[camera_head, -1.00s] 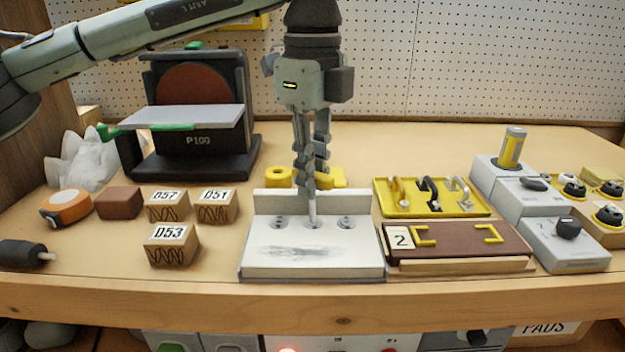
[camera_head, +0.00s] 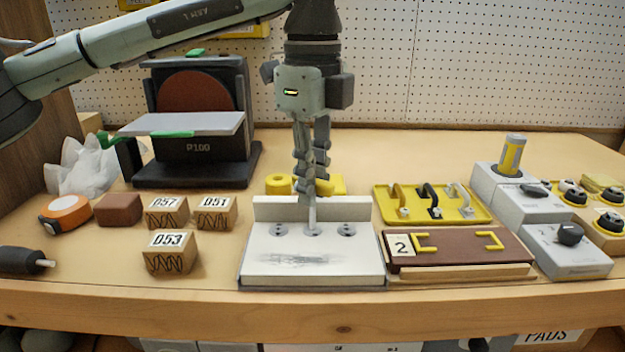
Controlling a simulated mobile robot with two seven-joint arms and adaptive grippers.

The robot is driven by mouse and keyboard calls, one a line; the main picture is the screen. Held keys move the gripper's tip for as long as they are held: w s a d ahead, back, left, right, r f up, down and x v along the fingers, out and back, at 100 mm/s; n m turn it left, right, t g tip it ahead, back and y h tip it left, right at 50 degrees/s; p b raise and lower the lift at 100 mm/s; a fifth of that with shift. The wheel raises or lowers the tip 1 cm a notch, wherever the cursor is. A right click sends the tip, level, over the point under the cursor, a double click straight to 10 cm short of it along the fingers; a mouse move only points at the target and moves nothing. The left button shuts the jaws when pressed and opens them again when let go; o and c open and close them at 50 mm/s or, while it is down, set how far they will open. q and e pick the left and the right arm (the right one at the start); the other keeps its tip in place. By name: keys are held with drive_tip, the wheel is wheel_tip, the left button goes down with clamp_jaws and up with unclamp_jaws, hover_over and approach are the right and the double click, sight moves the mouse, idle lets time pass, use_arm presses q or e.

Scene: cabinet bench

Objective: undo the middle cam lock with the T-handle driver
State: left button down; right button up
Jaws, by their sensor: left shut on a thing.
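The white cam-lock panel (camera_head: 310,268) sits at the front middle of the bench, with a raised back edge and three round locks in a row. The middle cam lock (camera_head: 312,233) has the grey shaft of the T-handle driver (camera_head: 312,214) standing upright on it. My left gripper (camera_head: 311,190) points straight down above the panel, shut on the driver. Its fingers hide the driver's handle, and I cannot tell how deep the tip sits. The left lock (camera_head: 279,230) and right lock (camera_head: 347,230) are uncovered. My right gripper is not in view.
Numbered wooden blocks (camera_head: 169,253) stand left of the panel. A brown board with yellow handles (camera_head: 460,250) and a yellow tray (camera_head: 432,204) lie close on its right. A disc sander (camera_head: 198,140) stands behind left. A dark-handled tool (camera_head: 25,261) lies at the left edge.

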use_arm(q)
drive_tip(key=shift+f, duration=0.1)
drive_tip(key=shift+f+n+b, duration=0.1)
drive_tip(key=shift+n+b, duration=0.5)
drive_tip(key=shift+n, duration=0.3)
drive_tip(key=shift+n+b, duration=0.55)
drive_tip(key=shift+n, duration=0.95)
drive_tip(key=shift+n+b, duration=0.3)
drive_tip(key=shift+b, duration=0.1)
drive_tip(key=n+b, duration=0.1)
drive_tip(key=n, duration=0.2)
drive_tip(key=shift+b, duration=0.4)
drive_tip(key=shift+n+b, duration=0.5)
drive_tip(key=shift+b, duration=1.6)
